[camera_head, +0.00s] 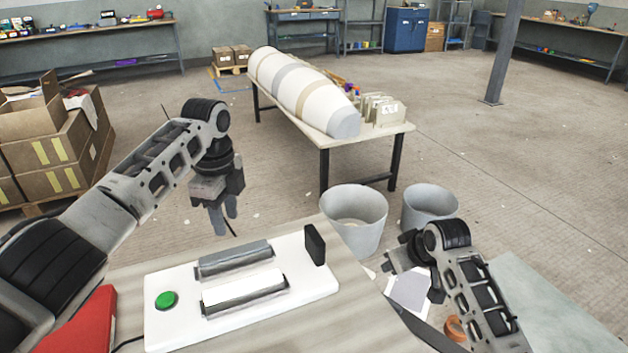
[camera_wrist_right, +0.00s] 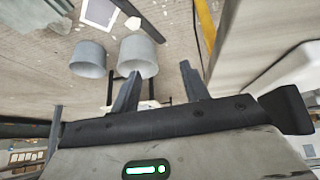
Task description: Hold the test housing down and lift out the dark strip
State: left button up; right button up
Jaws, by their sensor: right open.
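The test housing is a white plate (camera_head: 325,284) on the table, with a green button (camera_head: 166,300) at its left end. A dark grey bar (camera_head: 235,258) lies in its back slot; a white-topped block (camera_head: 243,287) sits in the front slot. A dark upright plate (camera_head: 315,244) stands at its right end. I cannot tell for certain which dark piece is the strip. My left gripper (camera_head: 225,220) points down beyond the housing's back edge, empty, its fingers slightly apart. My right gripper (camera_head: 393,262) is right of the housing, open and empty; its spread fingers show in the wrist view (camera_wrist_right: 158,84).
A red object (camera_head: 88,322) lies at the table's left front. Two grey bins (camera_head: 354,222) (camera_head: 430,203) stand on the floor behind the table. A long mould (camera_head: 305,92) lies on a bench farther back. Cardboard boxes (camera_head: 50,150) are stacked at left.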

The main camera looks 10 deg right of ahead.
jog(key=w+a+r+g+y, duration=0.1)
jog(key=w+a+r+g, duration=0.1)
jog(key=w+a+r, duration=0.3)
jog(key=g+h, duration=0.2)
jog(key=g, duration=0.2)
send_near(314, 234)
notch_tip(314, 234, down, 13)
jog(key=shift+w+d, duration=0.15)
